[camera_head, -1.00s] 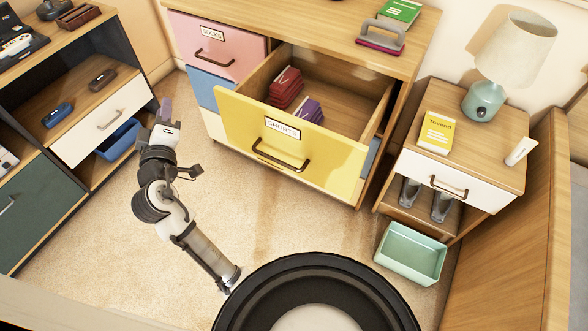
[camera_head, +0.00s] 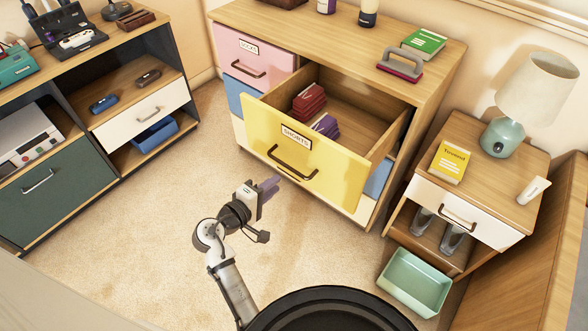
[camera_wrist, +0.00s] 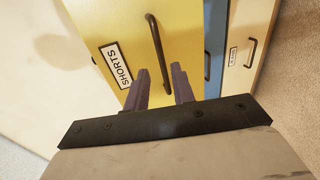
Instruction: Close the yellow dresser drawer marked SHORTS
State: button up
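The yellow drawer (camera_head: 304,155) marked SHORTS stands pulled out of the wooden dresser (camera_head: 330,42). Dark red and purple folded clothes (camera_head: 309,101) lie inside it. Its front has a dark bar handle (camera_head: 292,164) below the label. My gripper (camera_head: 270,186) is in front of the drawer front, low and to the left of the handle in the head view. In the wrist view the two purple-grey fingers (camera_wrist: 160,88) are apart with nothing between them, pointing at the yellow front (camera_wrist: 180,40), with the handle (camera_wrist: 158,52) just beyond. Contact with the front cannot be told.
A pink SOCKS drawer (camera_head: 252,55) is shut at the dresser's left. A nightstand (camera_head: 470,190) with a lamp (camera_head: 528,100) stands to the right, and a mint bin (camera_head: 414,280) is on the floor. A shelf unit (camera_head: 90,120) stands left. Carpet (camera_head: 120,235) between is clear.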

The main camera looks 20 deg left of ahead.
aim_at(293, 169)
jog(key=p+x, duration=0.1)
jog(key=x, duration=0.8)
jog(key=shift+w, duration=0.2)
jog(key=shift+c, duration=0.5)
grip_shut()
